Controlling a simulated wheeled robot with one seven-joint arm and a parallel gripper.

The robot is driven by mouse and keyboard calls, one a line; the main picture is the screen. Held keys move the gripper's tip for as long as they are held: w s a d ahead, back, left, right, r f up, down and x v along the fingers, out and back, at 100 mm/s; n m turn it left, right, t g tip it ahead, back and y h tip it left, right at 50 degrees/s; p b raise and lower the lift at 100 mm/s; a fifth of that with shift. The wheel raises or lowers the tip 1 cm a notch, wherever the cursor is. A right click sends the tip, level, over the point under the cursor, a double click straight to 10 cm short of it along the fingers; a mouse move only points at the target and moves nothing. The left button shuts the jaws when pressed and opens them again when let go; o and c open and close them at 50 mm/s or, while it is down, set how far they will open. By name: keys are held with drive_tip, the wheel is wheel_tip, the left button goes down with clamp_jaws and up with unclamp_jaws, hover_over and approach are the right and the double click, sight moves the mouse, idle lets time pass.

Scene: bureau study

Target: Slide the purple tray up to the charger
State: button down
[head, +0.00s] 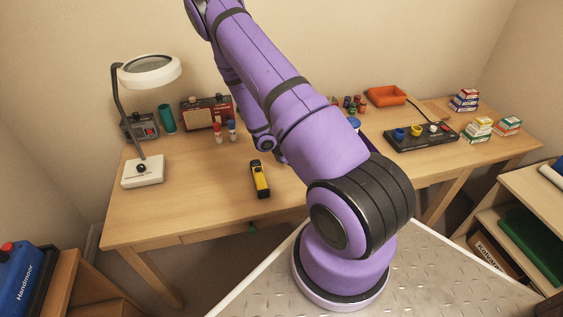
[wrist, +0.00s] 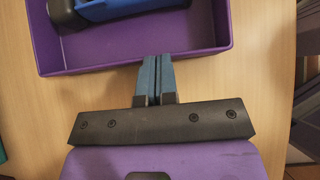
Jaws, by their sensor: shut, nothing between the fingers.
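The purple tray (wrist: 140,67) fills the top of the wrist view, with a blue and black object (wrist: 95,12) lying in it. My gripper (wrist: 157,62) is shut and empty, its blue fingertips at the tray's near wall. I cannot tell whether they touch it. In the head view my arm hides the gripper and most or all of the tray. I cannot tell for sure which device is the charger; a black unit with coloured knobs (head: 421,137) stands on the right part of the desk.
The desk (head: 200,185) holds a yellow and black tool (head: 260,179) near its front. A magnifier lamp (head: 143,171), a radio (head: 206,112) and a teal cup (head: 166,118) stand at the left. An orange bin (head: 387,96) and small boxes (head: 478,128) are at the back right.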

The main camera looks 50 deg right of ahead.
drive_tip(key=s+d, duration=0.1)
drive_tip(key=d, duration=0.1)
drive_tip(key=s+d, duration=0.1)
drive_tip(key=d, duration=0.1)
drive_tip(key=s+d, duration=0.2)
drive_tip(key=d, duration=0.1)
drive_tip(key=shift+d, duration=0.1)
drive_tip(key=shift+r, duration=0.1)
